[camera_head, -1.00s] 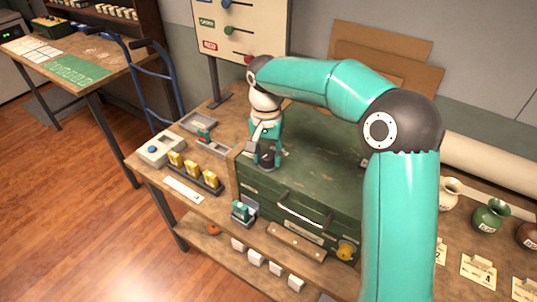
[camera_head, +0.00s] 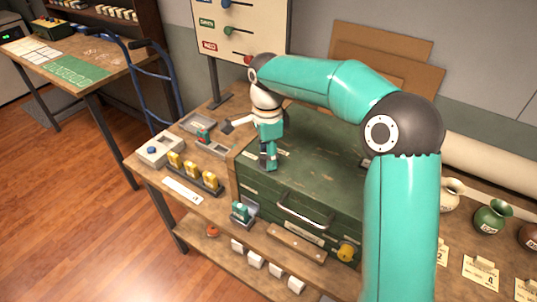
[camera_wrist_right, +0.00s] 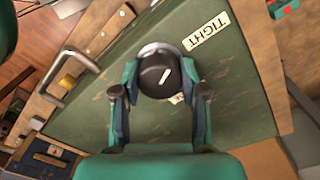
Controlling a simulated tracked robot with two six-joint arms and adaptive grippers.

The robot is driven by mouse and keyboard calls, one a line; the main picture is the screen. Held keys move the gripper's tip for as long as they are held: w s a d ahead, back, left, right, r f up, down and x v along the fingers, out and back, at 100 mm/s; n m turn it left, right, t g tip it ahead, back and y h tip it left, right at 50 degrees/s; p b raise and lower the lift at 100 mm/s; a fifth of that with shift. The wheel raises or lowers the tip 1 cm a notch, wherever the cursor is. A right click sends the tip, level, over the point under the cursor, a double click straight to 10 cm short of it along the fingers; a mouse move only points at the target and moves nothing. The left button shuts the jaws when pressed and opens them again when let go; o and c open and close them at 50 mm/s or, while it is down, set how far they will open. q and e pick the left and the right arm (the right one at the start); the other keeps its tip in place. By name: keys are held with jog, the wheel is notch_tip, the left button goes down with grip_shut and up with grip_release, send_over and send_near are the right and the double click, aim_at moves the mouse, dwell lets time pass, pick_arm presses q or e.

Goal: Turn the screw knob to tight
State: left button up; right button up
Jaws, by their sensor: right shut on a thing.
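The screw knob (camera_wrist_right: 158,76) is black and round, with a short white pointer line on top. It stands on the worn green top of the chest (camera_head: 315,150). In the wrist view the pointer slants up and right, roughly toward the white TIGHT label (camera_wrist_right: 207,30). A second label (camera_wrist_right: 177,98) is mostly hidden by the knob and a finger. My right gripper (camera_wrist_right: 160,80) is shut on the knob, one finger on each side. In the head view my right gripper (camera_head: 268,161) points down at the chest's left front corner, and the knob is largely hidden there. My left gripper is out of view.
A metal handle (camera_head: 303,216) and a yellow knob (camera_head: 347,251) are on the chest's front. Small jars (camera_head: 489,217) stand to the right.

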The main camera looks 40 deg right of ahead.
jog(key=m, duration=0.5)
jog(key=shift+w+d+r, duration=0.1)
dwell(0.5)
jog(key=o, duration=1.1)
jog(key=shift+o, duration=0.2)
notch_tip(320, 180, up, 12)
jog(key=shift+f, duration=0.2)
